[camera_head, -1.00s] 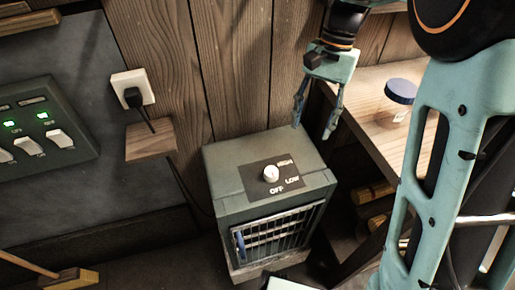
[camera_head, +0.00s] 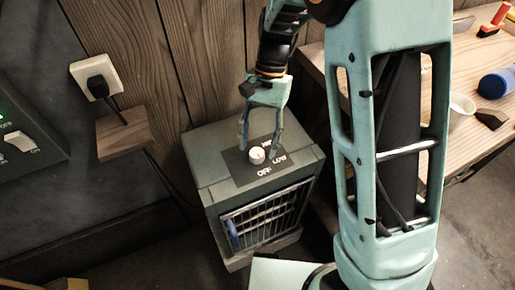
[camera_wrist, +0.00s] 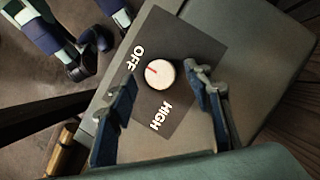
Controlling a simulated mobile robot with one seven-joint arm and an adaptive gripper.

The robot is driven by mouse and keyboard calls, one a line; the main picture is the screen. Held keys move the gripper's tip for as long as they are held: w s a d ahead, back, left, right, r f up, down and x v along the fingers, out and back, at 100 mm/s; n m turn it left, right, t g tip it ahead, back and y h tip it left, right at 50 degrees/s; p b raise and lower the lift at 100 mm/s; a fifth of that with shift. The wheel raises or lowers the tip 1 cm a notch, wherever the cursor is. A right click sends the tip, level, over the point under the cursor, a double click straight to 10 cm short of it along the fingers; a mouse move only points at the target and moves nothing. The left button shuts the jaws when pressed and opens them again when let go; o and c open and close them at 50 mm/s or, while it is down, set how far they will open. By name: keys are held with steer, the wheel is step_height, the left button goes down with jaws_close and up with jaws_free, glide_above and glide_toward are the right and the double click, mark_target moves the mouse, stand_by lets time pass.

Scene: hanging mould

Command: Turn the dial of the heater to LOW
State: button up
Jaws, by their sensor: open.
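The heater (camera_head: 205,165) is a grey-green box with a barred front, standing on the floor by the wooden wall. Its white round dial (camera_head: 257,155) sits on a dark label plate on top. In the wrist view the dial (camera_wrist: 160,75) has a red mark pointing up-left, roughly toward the word OFF. HIGH is readable below the dial; LOW is hidden there but readable right of the dial in the head view. My gripper (camera_head: 260,148) is open over the plate, pointing down. Its fingers stand on either side of the dial, with visible gaps in the wrist view.
A wooden workbench (camera_head: 470,135) with a blue-capped item (camera_head: 497,82) and a white cup (camera_head: 461,110) stands to the right. A socket with a black plug (camera_head: 97,85) and a small wooden block (camera_head: 122,138) are on the left wall. A switch panel (camera_head: 25,145) is at far left.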

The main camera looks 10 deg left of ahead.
steer(key=shift+x, duration=0.8)
steer(key=shift+c, duration=0.5)
steer(key=c, duration=1)
